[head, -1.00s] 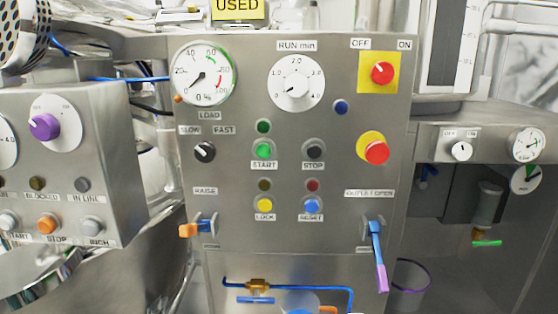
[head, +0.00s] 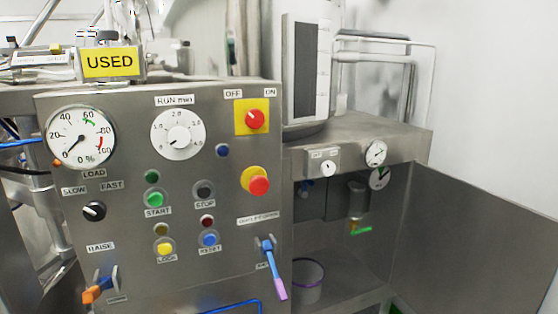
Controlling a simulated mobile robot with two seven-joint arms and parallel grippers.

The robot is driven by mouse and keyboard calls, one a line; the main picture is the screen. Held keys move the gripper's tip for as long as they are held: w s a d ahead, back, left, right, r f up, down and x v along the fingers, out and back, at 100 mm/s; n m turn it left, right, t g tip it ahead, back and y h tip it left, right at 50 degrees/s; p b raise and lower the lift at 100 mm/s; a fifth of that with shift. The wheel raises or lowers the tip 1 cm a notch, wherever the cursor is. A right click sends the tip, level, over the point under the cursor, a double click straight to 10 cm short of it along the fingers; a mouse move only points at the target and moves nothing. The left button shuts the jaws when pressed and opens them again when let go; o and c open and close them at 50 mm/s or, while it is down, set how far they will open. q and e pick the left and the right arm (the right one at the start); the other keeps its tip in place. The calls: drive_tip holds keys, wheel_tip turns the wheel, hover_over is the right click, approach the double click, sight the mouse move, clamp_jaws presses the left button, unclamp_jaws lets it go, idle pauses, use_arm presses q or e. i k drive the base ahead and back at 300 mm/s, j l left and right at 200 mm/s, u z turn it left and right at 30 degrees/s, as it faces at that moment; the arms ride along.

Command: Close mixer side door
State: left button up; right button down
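The mixer side door (head: 480,220) is a plain grey metal panel at the right of the head view. It stands open, swung out from the right side of the cabinet (head: 360,140). Neither of my grippers is in view.
The control panel (head: 130,240) with dials, buttons and a blue-and-purple outlet lever (head: 273,268) stands left of the cabinet opening. A yellow USED sign (head: 110,62) sits on top. A white wall (head: 500,80) is behind the door.

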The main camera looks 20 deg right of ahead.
sight(465, 246)
drive_tip(key=i+l+z, duration=0.1)
drive_tip(key=i+z, duration=0.15)
drive_tip(key=z, duration=0.2)
drive_tip(key=i+z, duration=0.2)
drive_tip(key=z, duration=0.25)
